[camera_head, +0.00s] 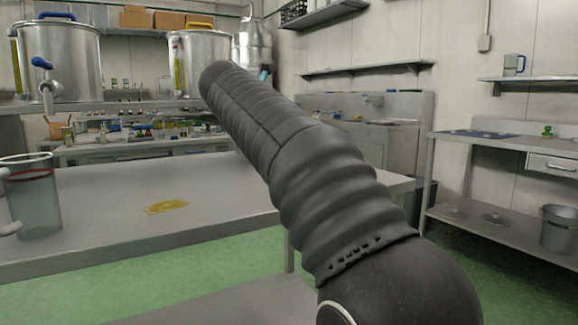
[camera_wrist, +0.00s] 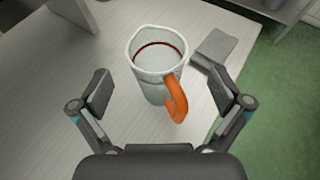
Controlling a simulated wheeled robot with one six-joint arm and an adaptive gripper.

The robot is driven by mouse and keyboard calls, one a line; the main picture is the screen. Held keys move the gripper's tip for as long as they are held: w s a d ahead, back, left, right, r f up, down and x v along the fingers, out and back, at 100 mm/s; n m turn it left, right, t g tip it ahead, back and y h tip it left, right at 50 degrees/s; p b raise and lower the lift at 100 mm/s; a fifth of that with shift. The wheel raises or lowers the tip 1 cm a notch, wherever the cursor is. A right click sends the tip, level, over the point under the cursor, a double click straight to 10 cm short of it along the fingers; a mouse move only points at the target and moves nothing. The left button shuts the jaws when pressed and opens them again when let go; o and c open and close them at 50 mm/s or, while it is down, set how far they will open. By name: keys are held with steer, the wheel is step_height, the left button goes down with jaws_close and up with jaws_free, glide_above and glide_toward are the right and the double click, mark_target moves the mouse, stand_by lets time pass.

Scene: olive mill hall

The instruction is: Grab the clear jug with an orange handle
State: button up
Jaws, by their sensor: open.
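The clear jug (camera_wrist: 152,70) with a red ring stands upright on the pale table (camera_wrist: 60,130) in the wrist view. Its orange handle (camera_wrist: 176,98) faces my gripper, low and right of the jug's middle. My gripper (camera_wrist: 160,92) is open and empty, its fingers apart on the left and right of the view, with the jug ahead between them. No contact shows. In the head view a clear jug (camera_head: 38,205) with a red ring stands at the left edge of the table (camera_head: 110,200); its whitish handle is cut off, and I cannot tell if it is the same jug.
A flat grey piece (camera_wrist: 215,47) lies right of the jug, near the table edge and green floor. A yellow flat item (camera_head: 167,207) lies on the table in the head view. Steel tanks (camera_head: 60,60) stand behind. My arm crosses the head view's middle.

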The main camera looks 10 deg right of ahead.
steer(key=x, duration=0.3)
steer(key=b+x, duration=0.1)
steer(key=x, duration=0.1)
steer(key=shift+w+a+f, duration=0.1)
steer(key=shift+a+f, duration=0.1)
steer(key=shift+f, duration=0.2)
steer(key=c, duration=1.4)
steer(key=shift+r, duration=0.1)
steer(key=shift+c, duration=0.2)
